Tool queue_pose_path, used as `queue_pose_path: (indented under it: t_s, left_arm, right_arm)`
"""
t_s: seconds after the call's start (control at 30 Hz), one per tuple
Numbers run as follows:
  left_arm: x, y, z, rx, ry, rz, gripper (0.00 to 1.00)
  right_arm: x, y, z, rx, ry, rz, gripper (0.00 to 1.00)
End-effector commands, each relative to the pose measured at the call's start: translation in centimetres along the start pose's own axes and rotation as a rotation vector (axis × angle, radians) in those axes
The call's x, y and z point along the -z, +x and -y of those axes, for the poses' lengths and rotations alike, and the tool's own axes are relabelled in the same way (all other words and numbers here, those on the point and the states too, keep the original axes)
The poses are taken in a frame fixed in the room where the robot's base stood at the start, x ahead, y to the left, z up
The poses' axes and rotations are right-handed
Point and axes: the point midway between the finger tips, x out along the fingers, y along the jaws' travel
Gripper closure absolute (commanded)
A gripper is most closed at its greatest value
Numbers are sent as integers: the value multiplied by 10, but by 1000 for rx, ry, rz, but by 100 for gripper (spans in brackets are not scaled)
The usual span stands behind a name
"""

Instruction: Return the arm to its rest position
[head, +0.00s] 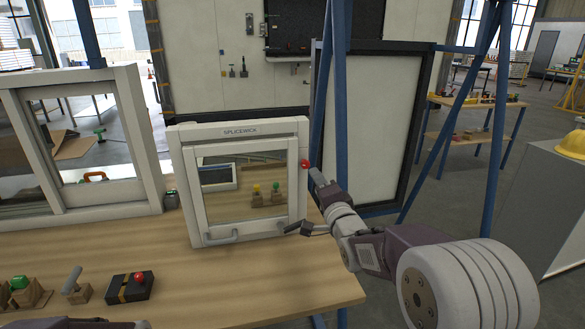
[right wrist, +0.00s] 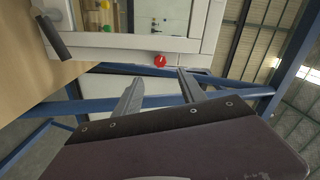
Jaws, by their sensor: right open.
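My right arm comes in from the right in the head view, and its gripper (head: 315,178) is beside the right edge of the white splice box (head: 185,190). The box stands upright on the bench with its glazed door closed. In the right wrist view my right gripper (right wrist: 161,86) is open, with nothing between its two fingers. A red button (right wrist: 159,60) on the box's side lies just beyond the fingertips, apart from them. It also shows in the head view (head: 305,163). Only a dark edge of my left arm shows at the bottom left; its gripper is out of view.
The wooden bench (head: 220,285) holds a black box with a red button (head: 130,287), a lever block (head: 76,286) and a green-button block (head: 27,291) at front left. A white sliding window frame (head: 150,150) stands at left. Blue posts (head: 341,90) rise behind my right arm.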

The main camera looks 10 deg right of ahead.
Motion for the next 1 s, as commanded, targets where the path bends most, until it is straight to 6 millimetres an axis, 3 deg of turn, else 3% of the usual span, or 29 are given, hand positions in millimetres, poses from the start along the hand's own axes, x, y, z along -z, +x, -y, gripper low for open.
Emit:
queue_pose_path:
  t_s: [0.07,0.13,0.2,0.27,0.3,0.37,0.5,0.6,0.7,0.8,1.0]
  left_arm:
    - [2,-16,0,0,0,0,100]
    - [4,-41,-1,0,0,0,100]
    - [7,-71,-1,0,0,0,100]
    - [10,-97,-2,0,0,0,100]
    - [11,-104,-2,0,0,-1,100]
    - [12,-111,-2,0,0,-1,100]
    - [12,-120,-2,0,0,0,100]
    - [12,-116,-2,0,0,0,100]
    - [12,-116,-2,0,0,0,100]
    - [12,-116,-2,0,0,0,100]
    - [12,-116,-2,0,0,0,100]
  right_arm:
    - [1,0,20,8,-1,6,52]
    - [2,-4,50,20,-1,19,52]
    - [-3,-15,66,-35,5,45,52]
    - [-14,-35,45,-205,-70,95,52]
    - [-23,-53,18,-331,-158,145,52]
    - [-35,-83,-19,-491,-286,238,52]
    - [-58,-170,-90,-796,-575,547,52]
    - [-71,-234,-128,-932,-737,816,52]
    - [-78,-283,-142,-983,-859,1066,52]
    - [-80,-300,-144,-966,-937,1199,52]
    - [-80,-300,-144,-944,-972,1225,52]
